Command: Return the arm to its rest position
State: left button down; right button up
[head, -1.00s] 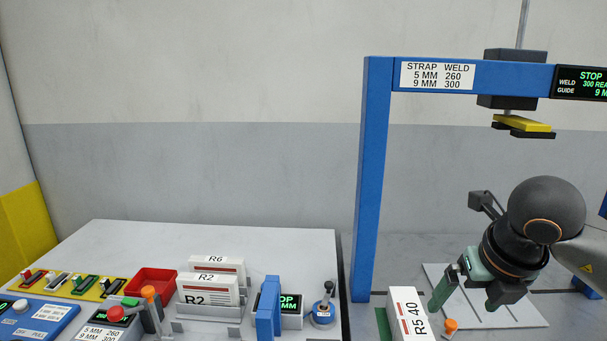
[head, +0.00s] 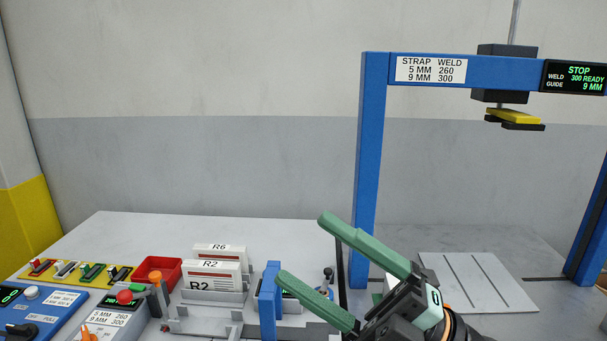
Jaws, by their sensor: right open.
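My right gripper (head: 306,248) is in the lower middle of the head view, with its two green fingers spread apart and nothing between them. It points up and to the left, in front of the right edge of the bench and the blue post of the strap welder. It hides most of the white R5 40 bundle and part of the small display behind the blue guide. My left gripper is not in view.
The blue strap welder frame (head: 371,170) stands at right, its yellow-black head (head: 514,118) raised over a slotted white plate (head: 478,282). R2 and R6 bundles (head: 212,282) stand in a rack beside a red tray (head: 158,272). The blue guide (head: 269,300) is close to my fingers.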

jog(key=w+d+f+m+t+h, duration=0.2)
jog(key=w+d+m+t+h, duration=0.25)
jog(key=m+t+h, duration=0.45)
jog(key=w+d+f+m+t+h, duration=0.3)
jog(key=d+m+t+h, duration=0.25)
jog(key=m, duration=0.55)
jog(key=d+f+m+g+h, duration=0.2)
jog(key=d+f+m+h, duration=0.2)
jog(key=f, duration=0.4)
jog(key=d+f+m+g+h, duration=0.3)
jog(key=d+f+m+h, duration=0.15)
jog(key=f, duration=0.35)
jog(key=s+d+f+m+g, duration=0.1)
jog(key=s+f+m+g, duration=0.1)
jog(key=s+f+g, duration=1.5)
jog(key=a+f+t+y, duration=0.2)
jog(key=a+f+t, duration=0.2)
jog(key=f+t, duration=0.5)
notch_tip(320, 180, down, 5)
jog(key=shift+a+f+p, duration=0.2)
jog(key=shift+p, duration=0.25)
jog(key=shift+t, duration=0.25)
